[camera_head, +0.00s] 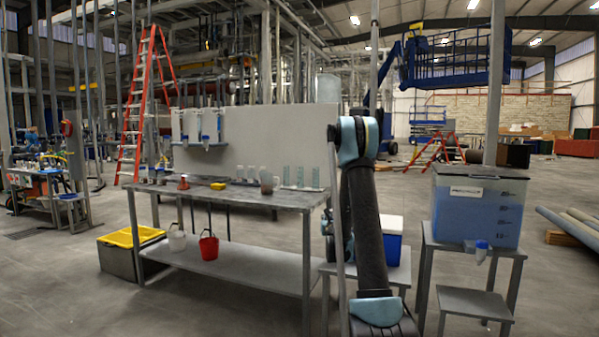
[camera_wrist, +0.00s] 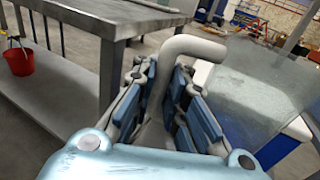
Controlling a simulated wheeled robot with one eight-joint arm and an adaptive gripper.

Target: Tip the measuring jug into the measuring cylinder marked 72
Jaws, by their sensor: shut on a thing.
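In the wrist view my gripper (camera_wrist: 163,95) is shut on the pale curved handle of a measuring jug (camera_wrist: 265,85). The jug's clear, frosted wall fills the right of that view; I cannot see any liquid in it for sure. In the head view my arm hides the gripper and this jug. Several clear, bluish measuring cylinders (camera_head: 300,176) stand upright at the right end of the bench top. Their marks are too small to read, so I cannot tell which is 72. My gripper is beside the bench's right end, apart from the cylinders.
The grey bench (camera_head: 240,198) also bears a jug with dark contents (camera_head: 266,183), pale jugs and a yellow item (camera_head: 219,186). A red bucket (camera_head: 209,248) is on its lower shelf. A blue-filled tank (camera_head: 478,208) stands at right. A back panel (camera_head: 270,140) rises behind the bench.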

